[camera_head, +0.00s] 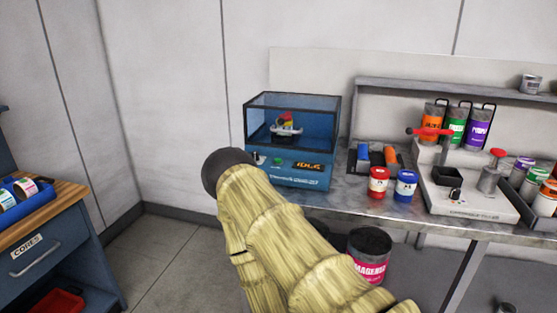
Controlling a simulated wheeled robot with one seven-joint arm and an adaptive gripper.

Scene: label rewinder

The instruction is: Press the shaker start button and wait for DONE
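The shaker (291,141) is a blue box with a dark-framed clear hood, at the left end of the metal bench. Through the hood I see a small clamp holding something red and yellow. The display (308,167) on its front reads IDLE in orange. A small green spot (278,161), which looks like the start button, sits on the front left of the display. My gripper's fingers do not show.
A MAGENTA bucket (370,255) is below the bench. A blue cabinet (50,250) stands left; floor between is clear.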

